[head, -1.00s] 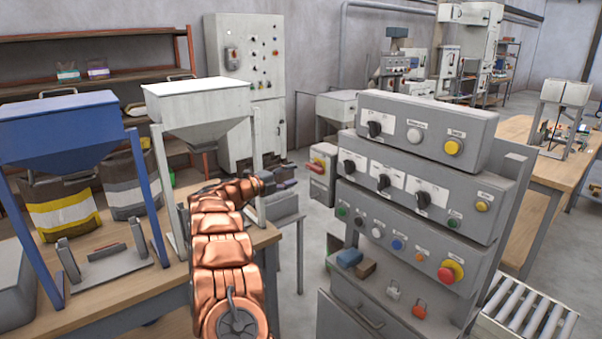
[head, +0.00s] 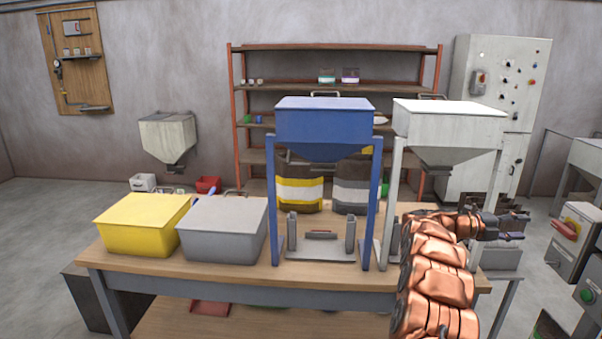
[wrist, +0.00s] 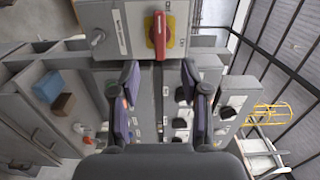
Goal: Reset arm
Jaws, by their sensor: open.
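My copper-coloured arm rises at the lower right of the head view and bends to the right at its top. My gripper (head: 516,227) is at its end, in front of the white hopper's stand. In the wrist view the two dark fingers of my gripper (wrist: 164,95) stand well apart with nothing between them. Beyond them in the wrist view are a grey box with a red rotary handle (wrist: 159,30) on a yellow plate and grey control panels (wrist: 207,95) with knobs. The fingers do not appear to touch these.
A wooden table (head: 330,276) carries a yellow bin (head: 140,228), a grey bin (head: 222,232), a blue hopper (head: 322,122) and a white hopper (head: 447,125). A shelf rack (head: 335,47) and a grey cabinet (head: 505,85) stand behind. Open floor shows at the left.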

